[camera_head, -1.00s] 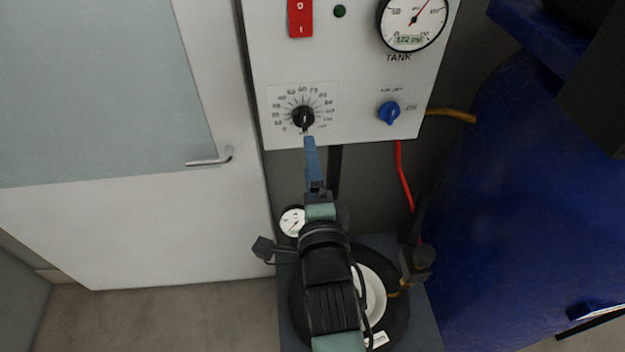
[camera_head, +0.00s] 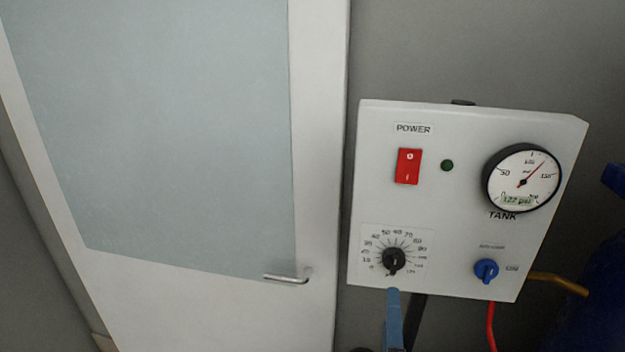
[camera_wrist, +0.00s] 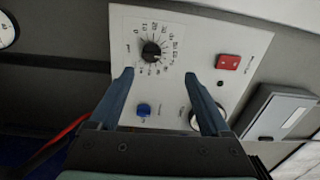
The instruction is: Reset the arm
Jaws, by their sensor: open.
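My gripper (camera_wrist: 158,85) is open and empty in the wrist view, its two blue fingers apart with the panel behind them. In the head view only a blue finger (camera_head: 393,318) shows at the bottom edge, just below the black dial knob (camera_head: 393,261). That knob also shows in the wrist view (camera_wrist: 151,50), above and between the fingertips, and appears clear of them. The white control panel (camera_head: 375,200) carries the knob, a red power switch (camera_head: 408,166), a blue knob (camera_head: 486,270) and the tank gauge (camera_head: 522,178). The rest of my arm is out of the head view.
A white door with a frosted pane (camera_head: 170,120) and a metal handle (camera_head: 287,277) stands left of the panel. A blue tank (camera_head: 590,265) is at the right edge. A red hose (camera_head: 491,325) hangs below the panel.

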